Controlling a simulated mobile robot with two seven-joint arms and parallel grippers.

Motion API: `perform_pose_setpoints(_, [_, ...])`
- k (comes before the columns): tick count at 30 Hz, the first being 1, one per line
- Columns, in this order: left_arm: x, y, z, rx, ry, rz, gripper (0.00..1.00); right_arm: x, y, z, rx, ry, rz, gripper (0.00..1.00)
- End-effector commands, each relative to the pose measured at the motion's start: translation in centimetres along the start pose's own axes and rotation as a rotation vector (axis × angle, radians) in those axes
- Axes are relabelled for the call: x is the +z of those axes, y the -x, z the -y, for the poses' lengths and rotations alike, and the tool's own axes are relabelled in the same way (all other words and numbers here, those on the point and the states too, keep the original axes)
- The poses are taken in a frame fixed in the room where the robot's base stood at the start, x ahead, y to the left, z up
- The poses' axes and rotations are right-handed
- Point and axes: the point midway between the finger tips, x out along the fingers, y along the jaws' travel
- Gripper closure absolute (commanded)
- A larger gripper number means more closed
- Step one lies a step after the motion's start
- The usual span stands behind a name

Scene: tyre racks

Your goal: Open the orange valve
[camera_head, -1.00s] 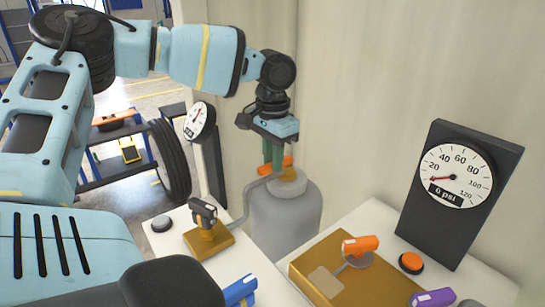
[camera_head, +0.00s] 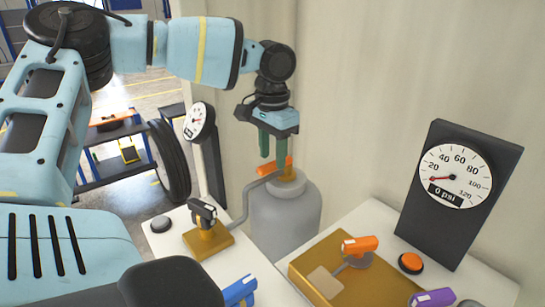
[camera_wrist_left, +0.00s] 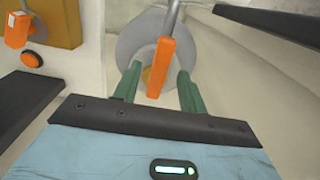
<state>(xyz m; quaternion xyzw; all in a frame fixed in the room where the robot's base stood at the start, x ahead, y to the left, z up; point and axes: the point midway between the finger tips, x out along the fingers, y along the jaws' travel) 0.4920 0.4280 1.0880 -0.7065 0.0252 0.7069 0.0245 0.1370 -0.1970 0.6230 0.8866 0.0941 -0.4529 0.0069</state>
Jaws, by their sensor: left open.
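An orange valve handle (camera_head: 268,168) sits on top of a grey tank (camera_head: 285,220) in the head view, beside a bent grey pipe. My left gripper (camera_head: 273,162) points down over it with its green fingers open. In the left wrist view, the orange handle (camera_wrist_left: 160,68) runs between the two open fingers (camera_wrist_left: 160,74), with a gap visible on both sides. I cannot tell how deep the fingertips reach along it. Another orange handle (camera_head: 360,245) stands on a brass block on the right bench. My right gripper is not in view.
A gauge (camera_head: 455,176) reading 0 psi stands on the right bench, with an orange button (camera_head: 411,263) and a purple handle (camera_head: 433,298) in front. A brass block with a black handle (camera_head: 204,213) and another gauge (camera_head: 199,121) are left of the tank. A wall is behind it.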

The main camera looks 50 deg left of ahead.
Motion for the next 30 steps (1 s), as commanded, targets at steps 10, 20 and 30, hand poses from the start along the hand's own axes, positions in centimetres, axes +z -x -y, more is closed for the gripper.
perform_pose_setpoints(10, [-0.1,5.2,0.0,-0.001,0.001,-0.003,0.58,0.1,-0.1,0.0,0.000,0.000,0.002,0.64])
perform_pose_setpoints(20, [0.0,6.2,0.0,0.000,0.001,-0.002,0.58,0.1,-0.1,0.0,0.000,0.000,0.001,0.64])
perform_pose_setpoints(30, [0.0,6.2,0.0,-0.001,0.001,-0.001,0.58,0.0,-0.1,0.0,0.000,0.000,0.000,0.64])
